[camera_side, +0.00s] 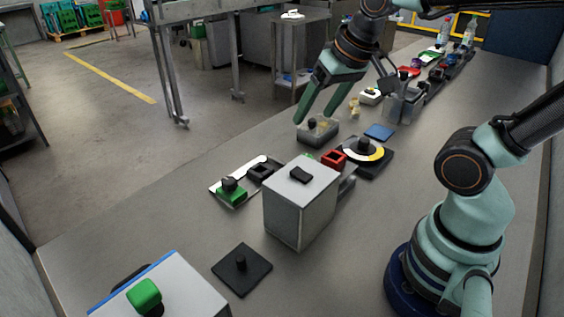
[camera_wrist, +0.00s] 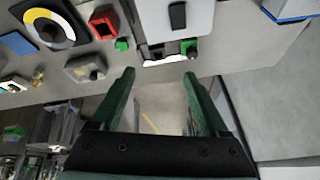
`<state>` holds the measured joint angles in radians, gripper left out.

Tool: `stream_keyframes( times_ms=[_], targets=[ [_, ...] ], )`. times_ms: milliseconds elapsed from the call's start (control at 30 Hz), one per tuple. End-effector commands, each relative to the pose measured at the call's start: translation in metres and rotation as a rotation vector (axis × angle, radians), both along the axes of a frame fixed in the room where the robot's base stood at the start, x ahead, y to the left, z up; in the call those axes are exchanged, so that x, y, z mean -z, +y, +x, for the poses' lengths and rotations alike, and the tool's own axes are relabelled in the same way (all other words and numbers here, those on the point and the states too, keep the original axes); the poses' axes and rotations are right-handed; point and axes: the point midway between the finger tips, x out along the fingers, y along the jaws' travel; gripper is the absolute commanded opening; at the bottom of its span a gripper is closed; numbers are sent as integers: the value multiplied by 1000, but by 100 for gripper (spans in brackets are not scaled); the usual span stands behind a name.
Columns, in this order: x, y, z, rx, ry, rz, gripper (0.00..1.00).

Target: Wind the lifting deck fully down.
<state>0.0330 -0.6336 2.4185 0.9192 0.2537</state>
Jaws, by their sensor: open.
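My gripper (camera_side: 316,114) is open and empty, pointing down; its two green fingers are spread in the wrist view (camera_wrist: 160,74). A grey box-shaped unit (camera_side: 297,208) with a black knob on top stands mid-bench; its top also shows in the wrist view (camera_wrist: 198,18). Another grey unit (camera_side: 180,291) with a green knob (camera_side: 144,294) and a blue edge is at the lower left. A round dial (camera_side: 371,149) with yellow and white sectors sits on a black base; it shows at the wrist view's upper left (camera_wrist: 45,30). I cannot tell which part is the lifting deck.
A clear box (camera_side: 318,133) lies just below my fingertips in the side picture. A pale tray (camera_side: 228,196) carries a green block and black frame. A red frame (camera_side: 333,158) and a black plate with a peg (camera_side: 240,272) are nearby. The bench's left strip is clear.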

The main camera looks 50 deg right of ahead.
Motion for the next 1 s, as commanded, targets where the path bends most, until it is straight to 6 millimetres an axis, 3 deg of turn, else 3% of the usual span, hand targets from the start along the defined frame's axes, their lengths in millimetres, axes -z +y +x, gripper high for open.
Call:
stream_keyframes(
  times_ms=[367,700,833,1000],
  targets=[
    [17,-44,50,936,156,308,78],
    [58,-90,87,1810,217,472,78],
    [74,-104,96,2069,214,498,78],
    [85,-114,100,2254,204,512,78]
  ],
)
